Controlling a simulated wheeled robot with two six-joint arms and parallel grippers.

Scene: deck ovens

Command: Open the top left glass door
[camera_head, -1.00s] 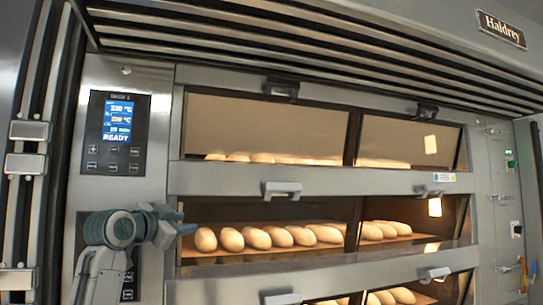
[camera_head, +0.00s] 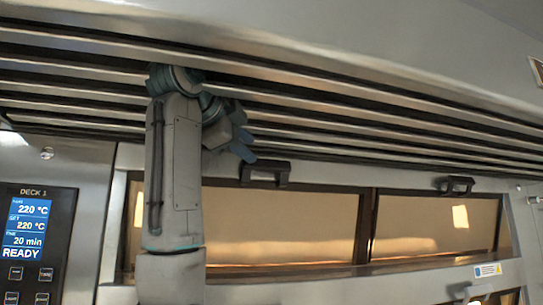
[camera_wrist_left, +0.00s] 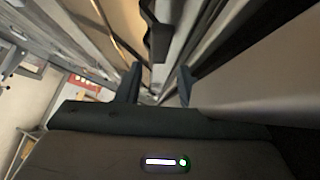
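The top left glass door (camera_head: 285,222) is shut, with pale loaves blurred behind its glass. Its dark handle (camera_head: 265,172) is on the top edge, and what looks like this handle (camera_wrist_left: 157,38) also shows in the left wrist view, ahead of the fingers. My left gripper (camera_head: 247,150) is just up and left of the handle, in front of the slatted hood. In the left wrist view its two fingers (camera_wrist_left: 158,84) stand apart with nothing held between them. My left arm covers the left end of the door. My right gripper is not in view.
The slatted hood (camera_head: 340,130) juts out just above the doors, close to my left arm. A control panel (camera_head: 36,240) reading READY is at the left. The top right glass door (camera_head: 430,225) is shut, with its own dark handle (camera_head: 455,185).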

